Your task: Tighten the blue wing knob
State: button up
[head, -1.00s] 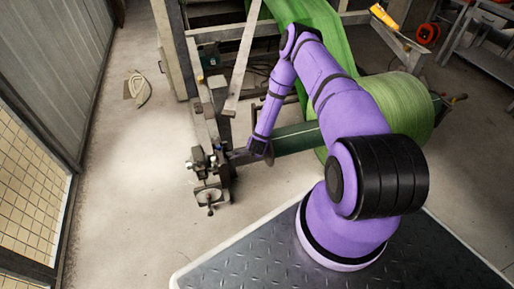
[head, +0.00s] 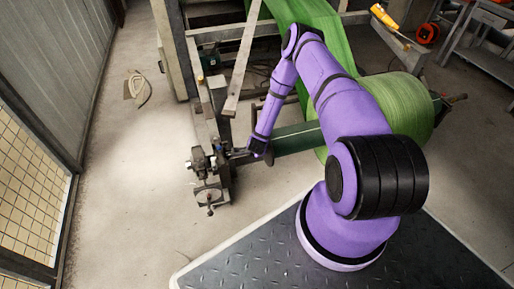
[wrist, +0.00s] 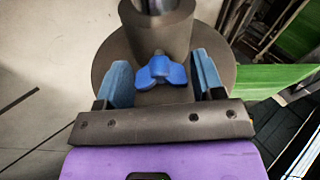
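The blue wing knob (wrist: 160,72) shows in the wrist view, set on a grey collar (wrist: 155,32) around a shaft. My gripper (wrist: 163,80) is open, with one blue-padded finger on each side of the knob. Gaps show between the knob and both fingers. In the head view my gripper (head: 238,153) is at the metal fittings on the end of the roll stand, and the knob cannot be made out there.
A round grey flange (wrist: 106,62) lies behind the collar. A large green roll (head: 400,105) sits to the right of my arm. Metal fittings (head: 208,175) stand left of my gripper. Bare concrete floor (head: 130,190) lies further left.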

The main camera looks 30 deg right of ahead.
jog(key=v, duration=1)
jog(key=shift+s+r, duration=0.25)
jog(key=shift+r, duration=0.05)
jog(key=shift+a, duration=0.1)
jog(key=w+a+r+n+t+y, duration=0.1)
jog(key=w+r+n, duration=0.25)
jog(key=r, duration=0.75)
jog(key=w+a+r+n+y, duration=0.1)
jog(key=w+r+n, duration=0.25)
jog(key=r, duration=0.65)
jog(key=s+a+r+n+y, duration=0.1)
jog(key=s+a+r+n, duration=0.1)
jog(key=r, duration=0.8)
jog(key=s+a+r+n+y, duration=0.1)
jog(key=a+r+n, duration=0.15)
jog(key=r, duration=0.75)
jog(key=s+a+r+n, duration=0.3)
jog(key=s+r, duration=0.3)
jog(key=r, duration=0.3)
jog(key=s+r+n, duration=0.2)
jog(key=s+r, duration=0.2)
jog(key=s, duration=0.5)
jog(key=s+a+r+n+g, duration=0.1)
jog(key=s+r, duration=0.3)
jog(key=s, duration=0.4)
jog(key=s+a+r+n+g, duration=0.1)
jog(key=s+r+n, duration=0.2)
jog(key=s, duration=0.6)
jog(key=shift+v, duration=0.85)
